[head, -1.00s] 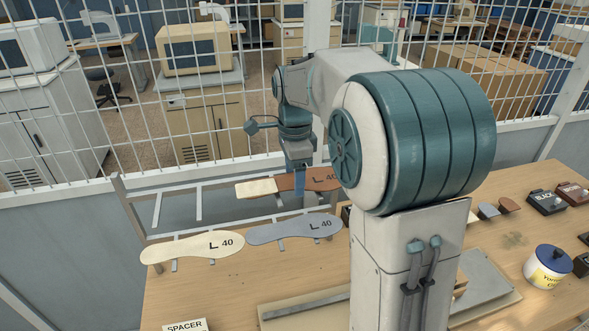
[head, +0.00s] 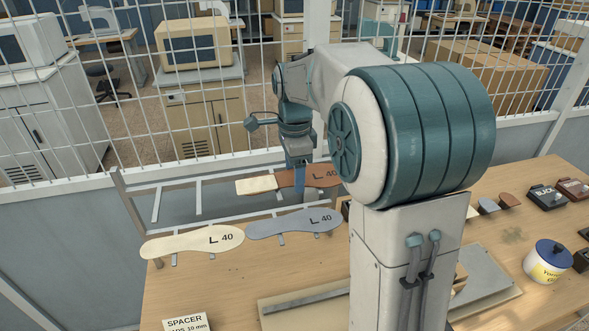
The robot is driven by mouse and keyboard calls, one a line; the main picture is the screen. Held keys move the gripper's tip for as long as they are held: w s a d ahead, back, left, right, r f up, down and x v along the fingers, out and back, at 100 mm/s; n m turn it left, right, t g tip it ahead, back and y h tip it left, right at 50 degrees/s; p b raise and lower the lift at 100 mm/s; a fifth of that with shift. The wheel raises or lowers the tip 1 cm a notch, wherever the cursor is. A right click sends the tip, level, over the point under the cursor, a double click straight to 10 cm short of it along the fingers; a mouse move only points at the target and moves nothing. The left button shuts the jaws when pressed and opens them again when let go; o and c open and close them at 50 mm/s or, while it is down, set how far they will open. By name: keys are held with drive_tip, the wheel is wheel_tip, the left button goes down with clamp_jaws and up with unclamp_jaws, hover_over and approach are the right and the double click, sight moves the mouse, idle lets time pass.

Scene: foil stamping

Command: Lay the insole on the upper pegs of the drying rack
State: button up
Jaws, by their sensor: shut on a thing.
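My gripper (head: 299,184) is shut on a brown insole (head: 288,179) marked L 40, with a cream part at its left end. The insole lies roughly flat at the right part of the drying rack (head: 122,200), at about the height of its upper pegs (head: 198,197). I cannot tell whether it touches the pegs. My arm hides its right end. A cream insole (head: 190,241) and a grey insole (head: 293,223), both marked L 40, lie on the lower pegs in front. The left upper pegs are bare.
The rack stands at the far left of the wooden table (head: 230,276), near a white mesh fence (head: 230,110). A spacer label (head: 186,323) is at the front. A lidded pot (head: 548,264) and dark pads (head: 547,197) are at the right.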

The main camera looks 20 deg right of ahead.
idle(0.3)
drive_tip(key=o, duration=0.9)
drive_tip(key=shift+o, duration=0.7)
drive_tip(key=shift+s, duration=0.15)
wheel_tip(320, 180, up, 14)
drive_tip(key=p, duration=0.1)
drive_tip(key=shift+s+f, duration=0.1)
drive_tip(key=shift+f, duration=0.05)
